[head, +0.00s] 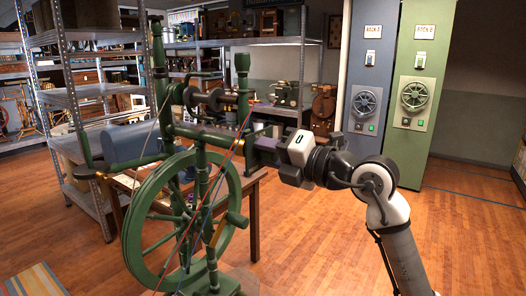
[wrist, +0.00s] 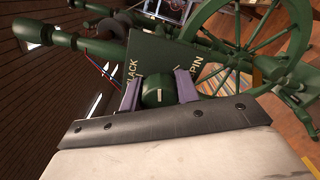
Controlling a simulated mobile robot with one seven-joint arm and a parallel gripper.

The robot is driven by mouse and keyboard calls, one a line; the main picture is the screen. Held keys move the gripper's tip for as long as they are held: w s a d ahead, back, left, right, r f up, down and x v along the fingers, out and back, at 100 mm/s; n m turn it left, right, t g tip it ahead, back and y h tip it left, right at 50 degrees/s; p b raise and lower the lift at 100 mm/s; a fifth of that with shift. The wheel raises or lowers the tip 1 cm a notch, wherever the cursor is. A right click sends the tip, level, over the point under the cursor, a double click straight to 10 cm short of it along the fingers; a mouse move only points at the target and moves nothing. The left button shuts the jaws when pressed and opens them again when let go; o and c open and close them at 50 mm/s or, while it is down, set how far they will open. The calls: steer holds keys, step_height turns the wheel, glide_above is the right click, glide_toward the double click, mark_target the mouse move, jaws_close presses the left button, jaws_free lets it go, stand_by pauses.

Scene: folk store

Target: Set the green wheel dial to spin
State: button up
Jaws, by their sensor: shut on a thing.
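The green spinning wheel (head: 130,226) stands at the left in the head view, and its large wheel (wrist: 262,40) fills the upper right of the wrist view. Its green dial (wrist: 155,88) is a round knob with a short white mark, set on a green panel. Lettering ending in "LACK" (wrist: 132,72) is to the left of the dial and "PIN" (wrist: 195,72) to the right; the first letters are covered. My gripper (wrist: 158,90) is shut on the dial, one purple-grey finger on each side. In the head view my gripper (head: 264,148) reaches the wheel's right end, and the dial is hidden.
A wooden table (head: 256,190) stands behind the wheel. Metal shelves (head: 92,98) with goods are at the left and back. The wooden floor (head: 320,240) in front is open.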

steer(key=shift+m+p, duration=0.4)
steer(key=shift+m, duration=4.1)
steer(key=o, duration=1)
steer(key=b+v, duration=0.4)
steer(key=v, duration=0.9)
steer(key=shift+s+d, duration=0.25)
steer(key=shift+d, duration=0.1)
